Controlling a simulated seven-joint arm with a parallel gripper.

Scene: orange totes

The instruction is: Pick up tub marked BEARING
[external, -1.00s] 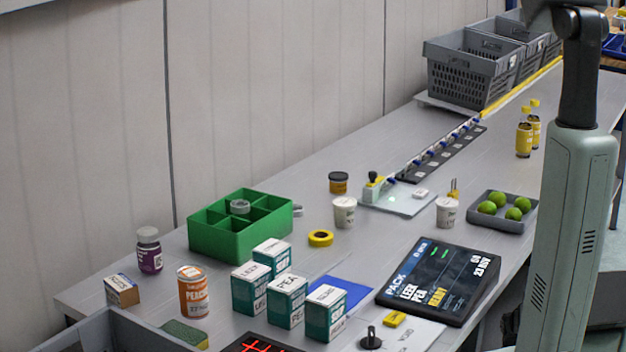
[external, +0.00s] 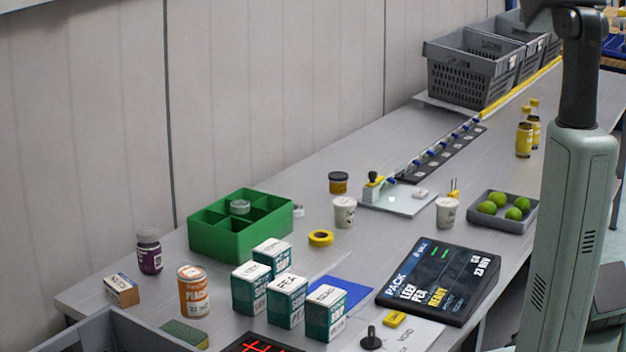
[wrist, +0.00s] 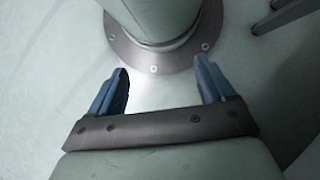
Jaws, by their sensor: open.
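Two small white tubs with lids stand upright on the grey bench in the external view. One tub (external: 344,212) is mid-bench, right of the green box. The other tub (external: 447,211) stands farther right, near the grey tray of green fruit. Their print is too small to read, so I cannot tell which is marked BEARING. My gripper (wrist: 163,75) shows in the wrist view with its blue fingers apart and nothing between them. In that view it is over a pale green surface with a bolted round flange, away from the tubs. The gripper is out of the external view.
A green divided box (external: 215,243), a yellow tape roll (external: 320,238) and a brown jar (external: 338,182) stand around the left tub. The tray of green fruit (external: 503,212) and a dark PACK display (external: 438,281) are near the right tub. Several teal-and-white cartons (external: 286,300) stand in front.

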